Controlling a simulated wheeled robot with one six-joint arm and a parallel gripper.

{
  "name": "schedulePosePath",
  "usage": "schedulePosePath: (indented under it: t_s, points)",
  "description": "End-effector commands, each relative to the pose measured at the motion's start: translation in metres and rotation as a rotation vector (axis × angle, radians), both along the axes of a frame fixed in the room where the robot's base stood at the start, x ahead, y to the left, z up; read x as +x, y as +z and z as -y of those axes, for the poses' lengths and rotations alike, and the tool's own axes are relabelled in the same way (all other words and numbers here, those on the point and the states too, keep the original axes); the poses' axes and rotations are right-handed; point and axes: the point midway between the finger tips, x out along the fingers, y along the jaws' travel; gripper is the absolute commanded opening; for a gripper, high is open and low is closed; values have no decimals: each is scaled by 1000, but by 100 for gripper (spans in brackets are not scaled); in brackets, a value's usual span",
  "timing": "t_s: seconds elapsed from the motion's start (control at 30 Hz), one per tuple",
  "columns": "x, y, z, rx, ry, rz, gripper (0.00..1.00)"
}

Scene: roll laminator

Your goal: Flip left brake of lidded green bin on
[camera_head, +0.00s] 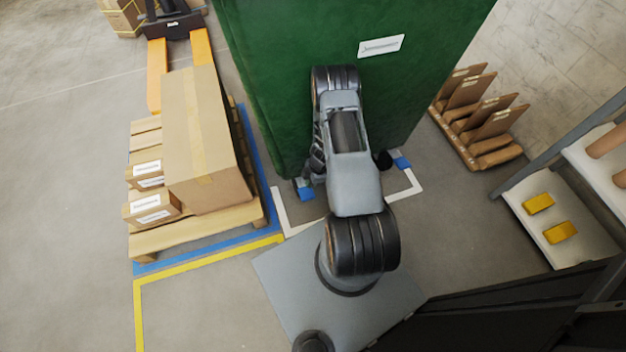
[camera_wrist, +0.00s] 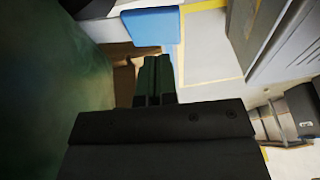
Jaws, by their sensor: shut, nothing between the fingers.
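The tall green bin (camera_head: 290,50) stands in front of me, with a white label on its face. Its lid is not in view. A blue brake pedal (camera_head: 305,189) shows at the bin's lower left, and a second blue pedal (camera_head: 401,162) at its lower right. My gripper (camera_wrist: 155,58) is shut and empty in the wrist view, its dark fingers side by side. A blue pedal (camera_wrist: 152,27) lies just beyond the fingertips; I cannot tell whether they touch. The bin wall (camera_wrist: 45,80) fills the left of that view. In the head view my arm hides the gripper.
A pallet (camera_head: 200,236) with cardboard boxes (camera_head: 200,130) stands close on the bin's left. A wooden rack (camera_head: 470,150) with upright boards is at right, beside shelves (camera_head: 545,215) holding yellow blocks.

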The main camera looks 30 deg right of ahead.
Motion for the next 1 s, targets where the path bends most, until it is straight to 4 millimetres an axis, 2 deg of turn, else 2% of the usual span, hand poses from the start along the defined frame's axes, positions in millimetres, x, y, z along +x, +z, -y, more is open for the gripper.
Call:
schedulePosePath:
  t_s: [0.03,0.1,0.33,1.0]
  points:
    - [0,-12,-3,0,1,-1,0]
    - [0,-21,-6,0,2,-2,0]
    - [0,-41,-12,-1,2,-1,0]
    - [4,-49,-11,-4,-10,16,0]
